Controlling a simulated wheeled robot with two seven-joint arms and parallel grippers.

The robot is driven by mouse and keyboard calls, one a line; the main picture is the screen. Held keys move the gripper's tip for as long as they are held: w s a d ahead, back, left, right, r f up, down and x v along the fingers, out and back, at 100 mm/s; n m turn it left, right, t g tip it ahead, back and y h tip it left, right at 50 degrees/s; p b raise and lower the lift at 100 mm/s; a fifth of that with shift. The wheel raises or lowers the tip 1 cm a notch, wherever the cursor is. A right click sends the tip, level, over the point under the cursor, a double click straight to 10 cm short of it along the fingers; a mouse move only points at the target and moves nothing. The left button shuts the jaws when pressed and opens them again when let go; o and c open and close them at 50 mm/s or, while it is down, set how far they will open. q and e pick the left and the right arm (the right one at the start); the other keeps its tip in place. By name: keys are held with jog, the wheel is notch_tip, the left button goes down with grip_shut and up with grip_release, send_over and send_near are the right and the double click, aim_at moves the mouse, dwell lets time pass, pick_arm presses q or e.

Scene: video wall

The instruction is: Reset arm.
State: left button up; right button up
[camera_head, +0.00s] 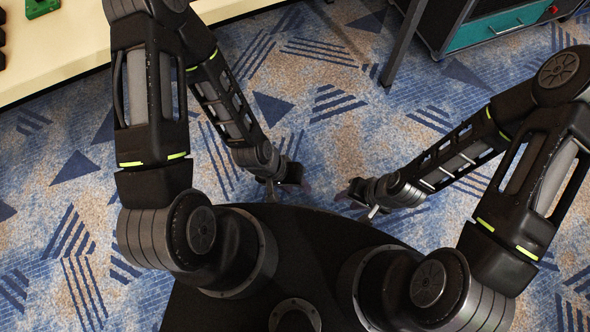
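My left gripper (271,190) is at the end of my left arm, folded inward near the top edge of my dark base. My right gripper (360,200) is at the end of my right arm, also folded inward, a short way to the right of the left one. The two grippers are apart over the carpet. Both are small, dark and partly hidden by the wrists, so I cannot tell whether the fingers are open or shut. I see no object held in either.
A cream table (60,50) runs along the top left, with a green item (41,7) on it. A dark cabinet with a teal drawer front (497,27) stands at the top right.

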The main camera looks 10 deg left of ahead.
pick_arm(q)
jog(key=shift+s+a+f+n, duration=0.1)
jog(key=shift+s+f+n, duration=0.05)
jog(key=shift+f+n, duration=0.2)
jog(key=shift+r, duration=0.1)
notch_tip(320, 180, up, 15)
jog(key=p, duration=1.4)
jog(key=shift+f+p, duration=0.2)
jog(key=shift+p, duration=0.1)
jog(key=shift+f, duration=0.1)
